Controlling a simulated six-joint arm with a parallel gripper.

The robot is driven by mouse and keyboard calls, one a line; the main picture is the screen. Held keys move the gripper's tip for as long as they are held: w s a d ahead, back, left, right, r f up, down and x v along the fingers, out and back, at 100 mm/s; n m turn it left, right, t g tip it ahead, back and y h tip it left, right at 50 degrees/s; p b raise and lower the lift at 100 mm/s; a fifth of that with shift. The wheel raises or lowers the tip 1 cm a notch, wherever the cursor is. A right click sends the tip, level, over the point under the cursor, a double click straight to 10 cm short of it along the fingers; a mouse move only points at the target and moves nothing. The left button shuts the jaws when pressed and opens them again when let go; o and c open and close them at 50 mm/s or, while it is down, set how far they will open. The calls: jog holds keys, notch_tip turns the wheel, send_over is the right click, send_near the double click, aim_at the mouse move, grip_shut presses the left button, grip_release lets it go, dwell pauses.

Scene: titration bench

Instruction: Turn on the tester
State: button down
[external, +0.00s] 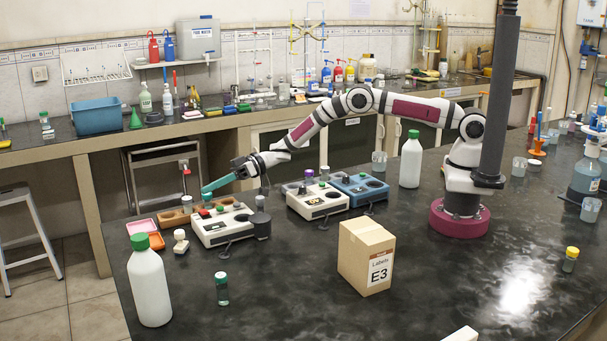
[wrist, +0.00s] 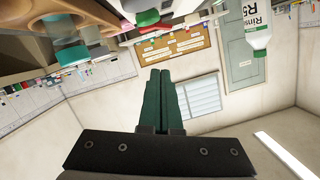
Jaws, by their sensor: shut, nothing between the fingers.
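My gripper (external: 205,192) has teal fingers, closed together and empty. Its tips point left and down, just above the back left part of a white device (external: 228,238) with red and green knobs on top and dark round wells. A second white device (external: 318,211) with similar knobs stands to its right, by a blue one (external: 358,193). No label shows which is the tester. In the wrist view my closed fingers (wrist: 160,73) point up the frame, with blurred bench items at the top; I cannot tell whether they touch anything.
A tall white bottle with green cap (external: 150,287) and a small green-capped vial (external: 222,290) stand at front left. A cardboard box (external: 365,257) stands mid-bench. Front right is mostly clear.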

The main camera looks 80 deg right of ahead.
aim_at(215, 214)
jog(key=f, duration=0.1)
jog(key=a+f, duration=0.1)
jog(key=f, duration=0.1)
jog(key=shift+s+a+f, duration=0.25)
jog(key=shift+s+f, duration=0.15)
jog(key=shift+s+a+f+n, duration=0.15)
jog(key=shift+s+f+n, duration=0.05)
jog(key=shift+f+n, duration=0.25)
jog(key=shift+s+d+r, duration=0.15)
jog(key=shift+d+r, duration=0.05)
jog(key=shift+r, duration=0.95)
jog(key=shift+s+d+r, duration=0.1)
jog(key=shift+d+r, duration=0.1)
jog(key=shift+r, duration=0.95)
jog(key=v, duration=0.9)
jog(key=shift+s+a, duration=0.3)
jog(key=shift+s, duration=0.05)
